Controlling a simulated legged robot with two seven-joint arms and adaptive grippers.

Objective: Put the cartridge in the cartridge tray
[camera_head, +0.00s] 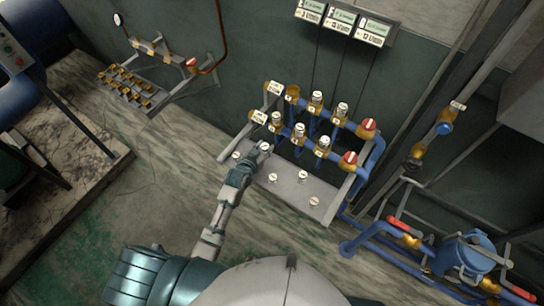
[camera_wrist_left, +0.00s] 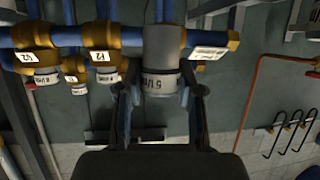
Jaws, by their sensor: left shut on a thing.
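My left gripper (camera_head: 258,157) is at the left end of the grey tray-like plate (camera_head: 325,192) below the blue pipework. In the left wrist view the gripper's fingers (camera_wrist_left: 160,95) are closed around a grey cylindrical cartridge (camera_wrist_left: 165,45) with a white printed label at its near end. Its light end (camera_head: 265,147) shows just beyond the fingers in the head view. I cannot tell whether the cartridge touches the plate or a pipe behind it. Several small white round tags or caps (camera_head: 303,175) sit on the plate. My right gripper is not in view.
Blue pipes with brass fittings and white-labelled caps (camera_head: 299,130) stand just behind the plate. Red-capped ends (camera_head: 350,158) are at its right. A rack with several brass pieces (camera_head: 125,88) stands at the far left. Floor left of the plate is clear.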

